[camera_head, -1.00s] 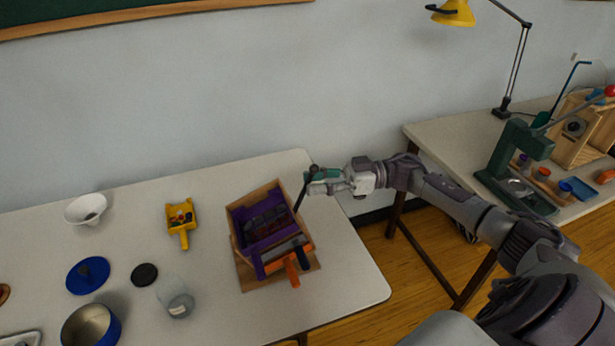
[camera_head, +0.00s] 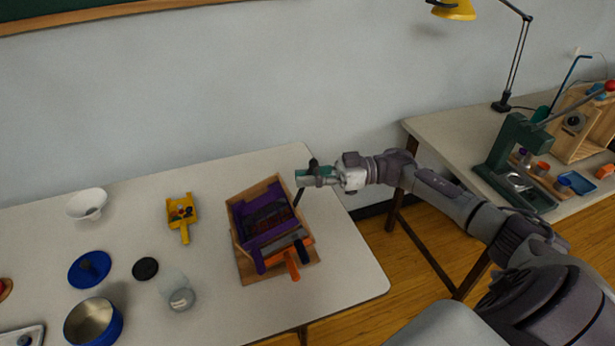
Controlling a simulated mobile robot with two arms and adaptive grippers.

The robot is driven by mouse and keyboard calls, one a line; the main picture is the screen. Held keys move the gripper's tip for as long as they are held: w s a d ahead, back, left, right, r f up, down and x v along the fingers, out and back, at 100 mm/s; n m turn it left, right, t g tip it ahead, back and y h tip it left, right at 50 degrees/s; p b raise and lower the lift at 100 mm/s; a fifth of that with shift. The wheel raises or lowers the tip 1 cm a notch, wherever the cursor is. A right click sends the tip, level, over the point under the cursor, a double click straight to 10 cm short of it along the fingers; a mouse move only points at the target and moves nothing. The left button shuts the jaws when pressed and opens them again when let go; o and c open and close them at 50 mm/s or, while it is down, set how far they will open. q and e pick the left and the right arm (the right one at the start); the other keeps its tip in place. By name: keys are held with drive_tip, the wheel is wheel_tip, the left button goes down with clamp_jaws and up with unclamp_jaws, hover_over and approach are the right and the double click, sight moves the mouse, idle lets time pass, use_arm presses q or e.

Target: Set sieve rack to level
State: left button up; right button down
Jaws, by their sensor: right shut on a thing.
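The sieve rack (camera_head: 255,240) is a purple frame inside a wooden box (camera_head: 241,262) on the near table. Its exact tilt is hard to tell from here. Orange and dark parts (camera_head: 290,262) stick out at its front right. A thin dark lever (camera_head: 299,196) rises at the box's right side. My right gripper (camera_head: 312,176) is shut on the lever's top end, above the box's back right corner; its fingers hide part of that end. My left gripper is not in view.
On the same table stand a yellow scoop (camera_head: 181,212), a white bowl (camera_head: 87,204), a blue lid (camera_head: 89,270), a black disc (camera_head: 145,269), a glass jar (camera_head: 180,297) and a blue-sided pot (camera_head: 92,322). A second table (camera_head: 450,137) with a green press (camera_head: 508,160) stands right.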

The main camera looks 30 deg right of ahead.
drive_tip(key=s+d+f+m+t+y+b, duration=0.1)
drive_tip(key=d+f+y+b, duration=0.2)
drive_tip(key=b, duration=0.5)
drive_tip(key=shift+d+f+t+y, duration=0.3)
drive_tip(key=shift+d+f+t, duration=0.15)
drive_tip(key=shift+d, duration=0.65)
drive_tip(key=shift+s, duration=0.1)
drive_tip(key=c, duration=1.2)
unclamp_jaws()
